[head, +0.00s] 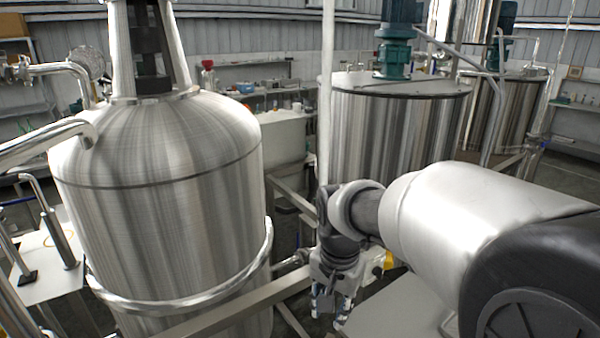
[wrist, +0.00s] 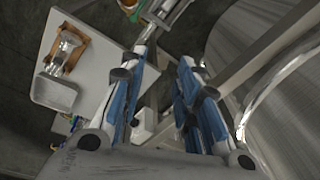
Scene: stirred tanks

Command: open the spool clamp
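My gripper (head: 331,302) hangs fingers down between the two large steel tanks in the head view. In the wrist view its two blue-padded fingers (wrist: 168,60) stand apart with a gap between them, and I see nothing held. I cannot make out the spool clamp for certain. A metal pipe-like fitting (wrist: 166,14) lies past the fingertips at the top edge of the wrist view, partly cut off and blurred. In the head view a short pipe (head: 291,262) leaves the near tank toward my gripper; any clamp on it is hidden or too small to tell.
The near steel tank (head: 165,190) fills the left, with a ring pipe (head: 190,302) around it. Another tank (head: 395,135) stands behind my arm. A pale tabletop (wrist: 88,55) holds a brown stand (wrist: 68,48) with a clear vessel. Frame rails (head: 225,312) cross below.

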